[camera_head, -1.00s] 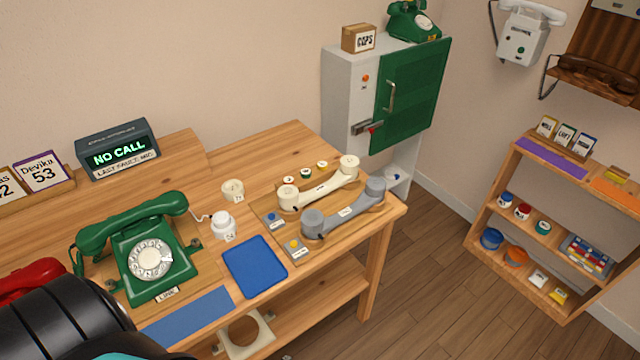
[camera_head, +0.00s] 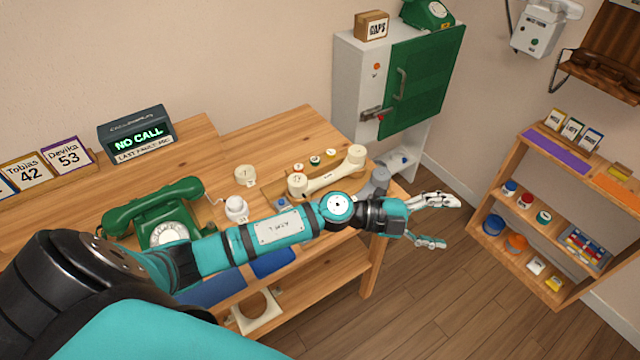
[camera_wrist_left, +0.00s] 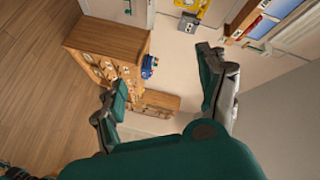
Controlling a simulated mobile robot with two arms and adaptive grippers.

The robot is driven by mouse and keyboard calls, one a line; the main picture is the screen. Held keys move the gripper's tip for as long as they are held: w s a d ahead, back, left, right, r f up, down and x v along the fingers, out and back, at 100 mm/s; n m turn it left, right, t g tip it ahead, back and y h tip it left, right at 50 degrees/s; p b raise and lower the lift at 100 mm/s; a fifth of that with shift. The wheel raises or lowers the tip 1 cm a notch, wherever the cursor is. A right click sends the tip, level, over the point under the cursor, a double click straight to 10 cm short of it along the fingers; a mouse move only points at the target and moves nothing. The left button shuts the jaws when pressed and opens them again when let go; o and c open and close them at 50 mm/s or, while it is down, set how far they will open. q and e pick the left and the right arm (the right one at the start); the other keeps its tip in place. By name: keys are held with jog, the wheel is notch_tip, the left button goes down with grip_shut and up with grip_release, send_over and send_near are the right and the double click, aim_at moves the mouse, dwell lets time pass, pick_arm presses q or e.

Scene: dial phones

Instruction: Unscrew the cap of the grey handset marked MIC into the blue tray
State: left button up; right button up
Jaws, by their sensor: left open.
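The grey handset (camera_head: 376,182) lies on the wooden board at the table's right end. Only its far end shows in the head view; my left forearm hides the rest, including the near end. I cannot read a MIC mark on it. The blue tray (camera_head: 273,263) is mostly hidden under the same forearm. My left gripper (camera_head: 447,221) is open and empty, out past the table's right edge above the floor. In the left wrist view its two fingers (camera_wrist_left: 164,82) are spread apart with nothing between them. My right gripper is not in view.
A cream handset (camera_head: 330,178) lies behind the grey one. A green dial phone (camera_head: 155,215) and a white jar (camera_head: 236,208) stand left of my arm. A grey cabinet with a green door (camera_head: 422,85) is behind. A shelf unit (camera_head: 492,190) stands right, across open floor.

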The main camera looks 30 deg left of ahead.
pick_arm(q)
jog(key=s+a+f+m+g+y, duration=0.2)
jog(key=a+f+m+g+y, duration=0.35)
jog(key=a, duration=0.25)
jog(key=a+g+y, duration=0.1)
jog(key=a+y, duration=0.2)
jog(key=a, duration=0.3)
jog(key=a+n+g+y, duration=0.1)
jog(key=a+y, duration=0.2)
jog(key=a, duration=0.4)
jog(key=a+n+g+y+p, duration=0.1)
jog(key=a+y, duration=0.2)
jog(key=a, duration=0.4)
jog(key=shift+w+f, duration=0.15)
jog(key=shift+f, duration=0.25)
jog(key=shift+f+b, duration=2.1)
jog(key=shift+f, duration=0.9)
